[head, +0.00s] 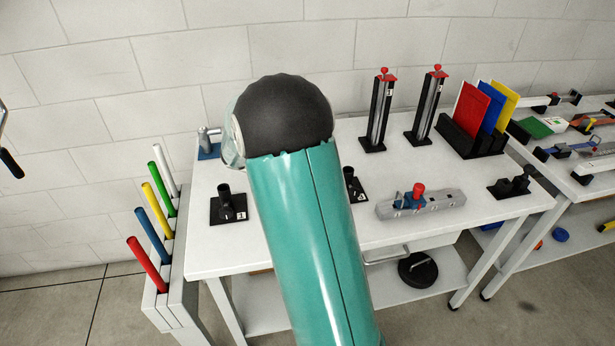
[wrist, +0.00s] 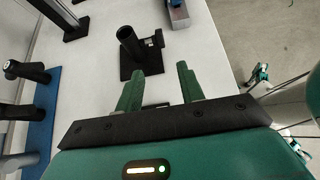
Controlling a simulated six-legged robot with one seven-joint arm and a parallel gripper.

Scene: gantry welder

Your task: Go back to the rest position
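My gripper (wrist: 157,70) shows in the wrist view with its two green fingers apart and nothing visible between them. It is over the white table, with a black tube holder (wrist: 133,48) on a square base just beyond the fingertips. In the head view my teal arm rises through the middle of the picture, and its black joint hides the gripper. The arm covers part of the table (head: 450,228) and part of a black holder (head: 352,184). No marked rest position shows.
On the table are another black holder (head: 228,205), two red-topped stands (head: 379,112) (head: 427,108), a rack of coloured plates (head: 470,135) and a grey block (head: 420,205) with a red knob. A rack of coloured rods (head: 165,290) stands at the left. A second table (head: 590,188) is right.

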